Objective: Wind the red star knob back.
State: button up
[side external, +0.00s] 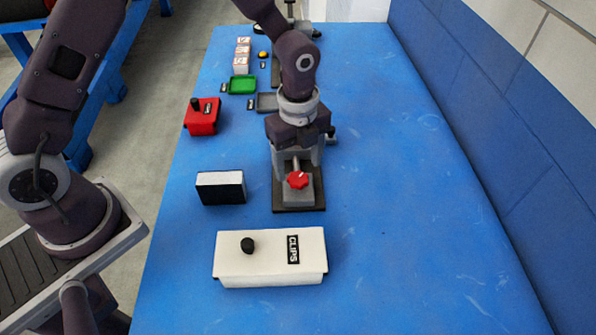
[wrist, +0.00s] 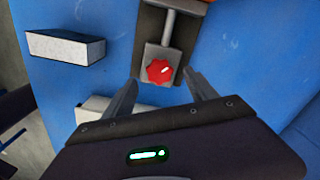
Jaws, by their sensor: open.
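The red star knob (side external: 298,181) sits on the end of a metal screw on a grey clamp block, which stands on a dark base plate (side external: 300,208). In the wrist view the knob (wrist: 160,71) shows just ahead of my gripper (wrist: 160,84), roughly between the two finger tips. In the side view my gripper (side external: 297,150) is above and behind the knob. The fingers are apart and hold nothing. I cannot tell how far the tips are from the knob in depth.
A white box labelled CLIPS (side external: 268,260) with a black knob stands in front. A black and white block (side external: 221,188) lies left of the clamp. A red box (side external: 202,117), green tray (side external: 242,85) and grey tray (side external: 267,102) stand farther back. The blue table is clear at right, beside the wall.

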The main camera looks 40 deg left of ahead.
aim_at(298, 178)
notch_tip(298, 178, down, 4)
jog(key=shift+r, duration=0.25)
jog(key=shift+c, duration=0.5)
jog(key=c, duration=1.2)
jog(key=shift+c, duration=0.2)
